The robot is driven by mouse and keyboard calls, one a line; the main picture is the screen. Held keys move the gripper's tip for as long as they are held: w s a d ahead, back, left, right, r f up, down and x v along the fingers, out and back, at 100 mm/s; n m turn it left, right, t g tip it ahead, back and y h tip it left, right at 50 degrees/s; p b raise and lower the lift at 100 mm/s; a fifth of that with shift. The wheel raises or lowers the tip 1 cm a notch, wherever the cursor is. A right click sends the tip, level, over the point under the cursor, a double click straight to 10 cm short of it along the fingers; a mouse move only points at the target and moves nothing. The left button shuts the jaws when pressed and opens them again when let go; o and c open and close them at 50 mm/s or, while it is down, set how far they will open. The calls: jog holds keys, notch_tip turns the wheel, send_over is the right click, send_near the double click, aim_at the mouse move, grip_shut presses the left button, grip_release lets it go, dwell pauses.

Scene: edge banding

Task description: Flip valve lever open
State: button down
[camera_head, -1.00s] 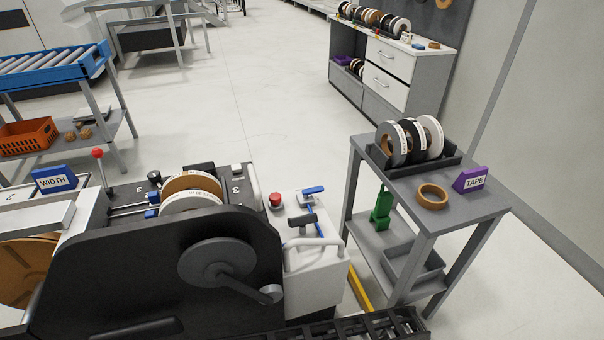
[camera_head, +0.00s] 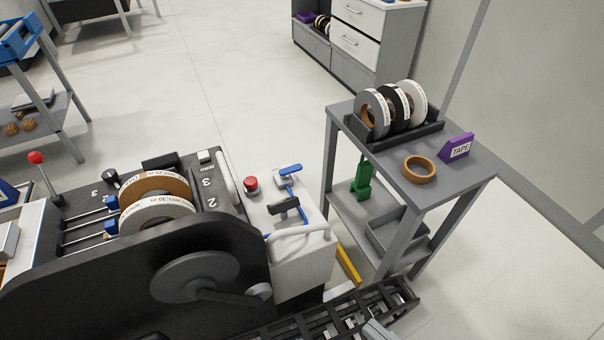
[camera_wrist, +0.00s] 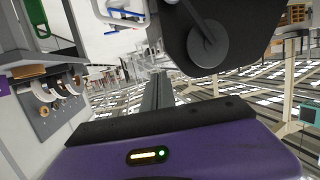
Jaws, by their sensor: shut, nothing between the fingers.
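The blue valve lever (camera_head: 291,169) sits on a small fitting on top of the white machine end cabinet (camera_head: 312,258). A blue pipe runs from it past a black T-shaped handle (camera_head: 285,206). In the wrist view a blue bar (camera_wrist: 124,13), likely the lever or its pipe, shows at the top beside the white cabinet. My gripper (camera_wrist: 158,78) shows in the wrist view as dark fingers pressed together beyond its purple housing. It is empty and apart from the lever.
A red button (camera_head: 251,184) is left of the lever. A white rail (camera_head: 301,233) curves along the cabinet's front. Tape reels (camera_head: 157,186) stand on the machine at left. A grey cart (camera_head: 440,190) with tape rolls stands at right, with a floor gap between.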

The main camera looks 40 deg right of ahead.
jog(key=w+d+f+m+h, duration=0.2)
jog(key=w+d+f+m, duration=0.2)
jog(key=w+d, duration=0.5)
jog(key=w+d+f+m+h, duration=0.1)
jog(key=w+d+f+m, duration=0.3)
jog(key=w, duration=0.8)
jog(key=w+d+f+m+h, duration=0.25)
jog(key=w+d+m, duration=0.25)
jog(key=w+d, duration=0.45)
jog(key=w+d+f+m+g+y, duration=0.1)
jog(key=w+f+m+g+y, duration=0.1)
jog(key=w+f+m, duration=0.5)
jog(key=shift+d+f+m+g+b, duration=0.15)
jog(key=shift+f+m+g+b, duration=0.3)
jog(key=shift+m+g, duration=0.35)
jog(key=b+x, duration=0.2)
jog(key=x, duration=0.7)
jog(key=shift+w+f, duration=0.1)
jog(key=shift+f, duration=0.1)
jog(key=w, duration=0.1)
jog(key=w+d, duration=0.1)
jog(key=w, duration=0.1)
jog(key=shift+f+b, duration=0.1)
jog(key=shift+b, duration=0.2)
jog(key=shift+w+d, duration=0.2)
jog(key=shift+w, duration=0.45)
